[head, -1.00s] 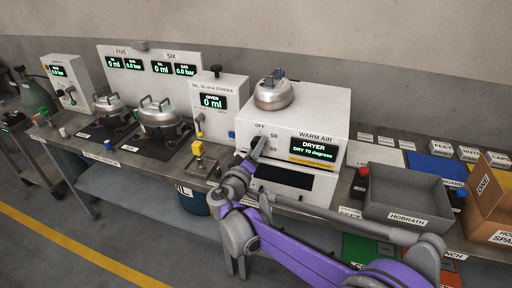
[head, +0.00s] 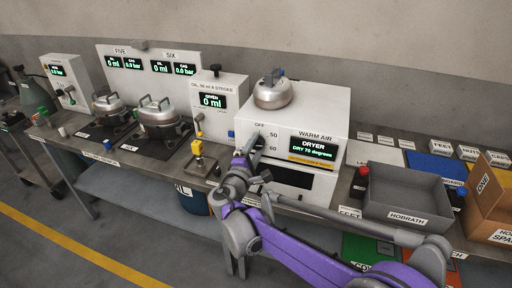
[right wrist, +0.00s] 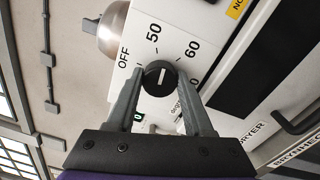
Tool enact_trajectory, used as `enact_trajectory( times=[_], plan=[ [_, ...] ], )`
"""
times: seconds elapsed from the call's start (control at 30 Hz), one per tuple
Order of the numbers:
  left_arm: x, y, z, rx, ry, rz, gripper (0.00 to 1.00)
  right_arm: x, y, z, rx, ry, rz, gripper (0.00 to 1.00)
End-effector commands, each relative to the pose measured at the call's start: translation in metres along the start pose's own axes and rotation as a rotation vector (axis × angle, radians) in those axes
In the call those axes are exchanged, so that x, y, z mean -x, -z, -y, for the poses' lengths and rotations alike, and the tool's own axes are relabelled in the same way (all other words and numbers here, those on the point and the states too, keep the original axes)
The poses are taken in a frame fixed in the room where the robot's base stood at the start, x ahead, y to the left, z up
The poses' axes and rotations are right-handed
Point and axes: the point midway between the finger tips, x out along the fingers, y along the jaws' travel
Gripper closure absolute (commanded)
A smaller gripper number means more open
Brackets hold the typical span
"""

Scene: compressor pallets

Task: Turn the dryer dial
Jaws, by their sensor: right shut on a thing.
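The dryer (head: 300,118) is a white box labelled WARM AIR in the head view. Its green display (head: 313,148) reads DRYER, DRY 70 degrees. The black round dial (right wrist: 160,78) shows in the right wrist view with a white pointer line, and OFF, 50 and 60 are printed around it. The pointer lies roughly upright in that picture; I cannot tell its exact setting. My right gripper (head: 254,146) is at the dryer's front. In the right wrist view its fingers (right wrist: 160,80) are closed on the dial from both sides. My left gripper is not in view.
A metal pot (head: 273,94) stands on top of the dryer. A small yellow device (head: 198,155) stands on the bench to the left. A grey bin labelled HOBRATH (head: 407,192) and a cardboard box (head: 491,205) are to the right. Lidded pots (head: 158,114) stand further left.

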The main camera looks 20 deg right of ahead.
Motion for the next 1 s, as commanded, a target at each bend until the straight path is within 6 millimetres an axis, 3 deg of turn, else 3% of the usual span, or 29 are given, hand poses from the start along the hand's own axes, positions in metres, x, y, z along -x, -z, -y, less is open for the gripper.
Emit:
enact_trajectory(
  times=[1.0],
  plan=[
    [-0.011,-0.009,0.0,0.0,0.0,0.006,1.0,0.0,0.0,-0.001,0.963,-0.003,-0.024,1.0]
  ],
)
